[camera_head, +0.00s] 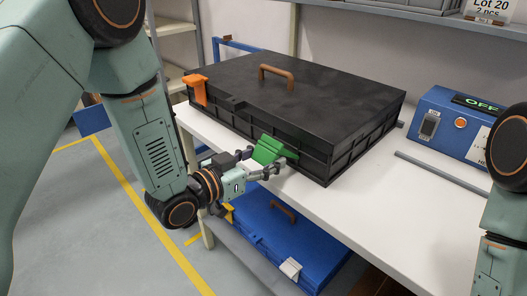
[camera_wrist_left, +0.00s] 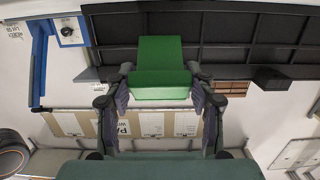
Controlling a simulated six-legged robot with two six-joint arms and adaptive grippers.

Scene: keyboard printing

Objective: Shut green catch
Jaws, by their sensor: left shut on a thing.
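The green catch (camera_head: 268,150) is on the near long side of the black case (camera_head: 310,88), close to its right front corner. It appears to stand out at a slant from the case wall. My left gripper (camera_head: 263,172) is at the catch from the front, its fingers closed about it. In the left wrist view the green catch (camera_wrist_left: 160,60) sits between the two fingertips (camera_wrist_left: 160,86), one on each side. The case lid lies flat and looks closed. My right arm shows at the right edge, but its gripper is out of view.
An orange catch (camera_head: 196,88) and a brown handle (camera_head: 277,75) are on the case. The white table (camera_head: 370,190) carries it, with a blue control box (camera_head: 447,125) to the right. A blue case (camera_head: 290,238) lies on the shelf below.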

